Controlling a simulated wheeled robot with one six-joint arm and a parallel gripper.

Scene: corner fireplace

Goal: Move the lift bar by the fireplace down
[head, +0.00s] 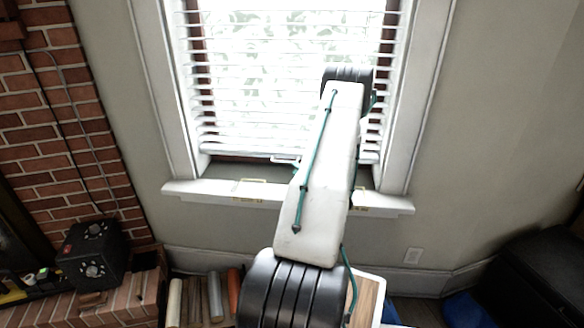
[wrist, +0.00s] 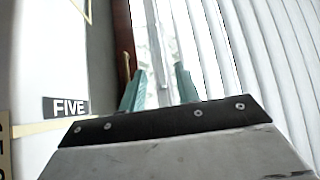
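The window blind with white slats (head: 250,75) hangs in the window by the brick fireplace. Its white bottom rail, which appears to be the lift bar (head: 235,149), runs across just above the sill, partly hidden by my arm. The wrist view is turned sideways, with the slats (wrist: 260,60) at right and the sill side at left. There the two teal fingertips of my gripper (wrist: 160,85) stand apart, with a pale grey strip, likely the rail (wrist: 159,70), showing between them. Contact cannot be made out. The head view mostly hides my gripper behind my arm.
The white window sill (head: 215,192) juts out below the blind. A black box with knobs (head: 94,250) stands on the brick hearth at left. A dark seat (head: 540,265) is at lower right. A "FIVE" label (wrist: 66,107) shows in the wrist view.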

